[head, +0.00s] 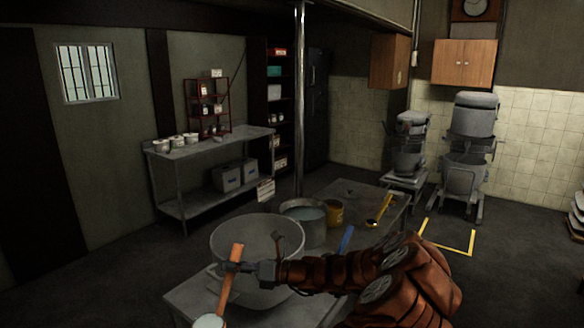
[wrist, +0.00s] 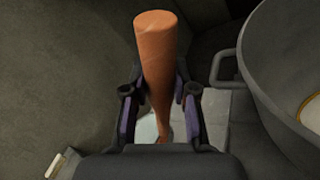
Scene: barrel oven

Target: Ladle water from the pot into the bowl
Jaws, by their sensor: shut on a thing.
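My gripper (head: 240,268) is shut on the orange handle of a ladle (head: 230,283). The handle also stands between the fingers in the wrist view (wrist: 156,60). The handle tilts, and the ladle's cup hangs low at the bottom edge of the head view, partly cut off. Its inside looks pale; I cannot tell whether it holds water.
A yellow-handled tool (head: 380,209) and a blue object (head: 346,239) lie on the metal table (head: 364,200). In the wrist view, a grey vessel with a loop handle (wrist: 285,95) stands close on the right.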

